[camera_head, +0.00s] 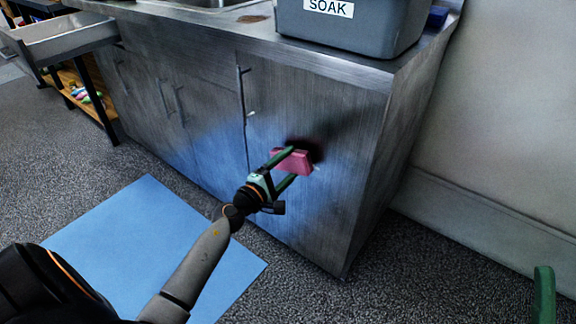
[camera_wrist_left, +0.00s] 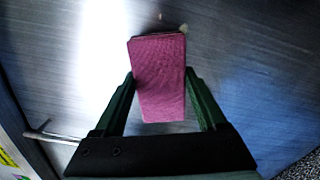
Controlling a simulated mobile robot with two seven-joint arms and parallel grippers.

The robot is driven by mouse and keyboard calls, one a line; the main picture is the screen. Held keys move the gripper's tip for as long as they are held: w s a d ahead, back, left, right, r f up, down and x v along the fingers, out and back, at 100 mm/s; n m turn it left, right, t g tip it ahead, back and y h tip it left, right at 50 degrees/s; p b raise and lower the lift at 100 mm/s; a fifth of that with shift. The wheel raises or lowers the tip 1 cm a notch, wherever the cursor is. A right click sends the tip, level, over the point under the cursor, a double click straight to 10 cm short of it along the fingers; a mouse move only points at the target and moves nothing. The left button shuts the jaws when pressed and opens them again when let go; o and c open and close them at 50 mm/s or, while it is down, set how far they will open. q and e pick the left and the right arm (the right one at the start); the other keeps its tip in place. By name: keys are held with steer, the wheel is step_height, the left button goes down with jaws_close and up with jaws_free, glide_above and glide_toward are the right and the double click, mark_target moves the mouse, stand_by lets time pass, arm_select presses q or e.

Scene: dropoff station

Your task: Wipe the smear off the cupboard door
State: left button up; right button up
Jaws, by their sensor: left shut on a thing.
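My left gripper (camera_head: 283,170) is shut on a pink sponge-like block (camera_head: 293,161). The block also shows in the left wrist view (camera_wrist_left: 158,80), between the two green fingers. It is at the grey wood-grain cupboard door (camera_head: 318,110), with a dark shadow around it. I cannot tell if it touches the door. A small pale mark, perhaps part of the smear (camera_wrist_left: 184,28), shows beside the block's far end in the wrist view. The block may hide more of it. A green finger of my right gripper (camera_head: 543,295) shows at the lower right edge; its opening is not visible.
A grey bin marked SOAK (camera_head: 350,28) stands on the metal counter above the door. A blue mat (camera_head: 150,235) lies on the floor.

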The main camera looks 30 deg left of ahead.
mark_target(302, 170)
arm_select(q)
steer(key=shift+w, duration=0.75)
steer(key=shift+d, duration=0.15)
steer(key=shift+s+d+p, duration=0.15)
steer(key=shift+d+p, duration=0.4)
steer(key=shift+d, duration=1.4)
steer(key=shift+s+d+p, duration=0.15)
steer(key=shift+d+p, duration=0.4)
steer(key=shift+d, duration=1.35)
steer(key=shift+w+a+b, duration=0.1)
steer(key=shift+a+b, duration=0.5)
steer(key=shift+a, duration=1.45)
steer(key=shift+w+a+f+b, duration=0.15)
steer(key=shift+a+b, duration=0.6)
steer(key=shift+a, duration=0.75)
steer(key=shift+w+a+r, duration=0.1)
steer(key=shift+a+r, duration=0.15)
steer(key=shift+a, duration=0.2)
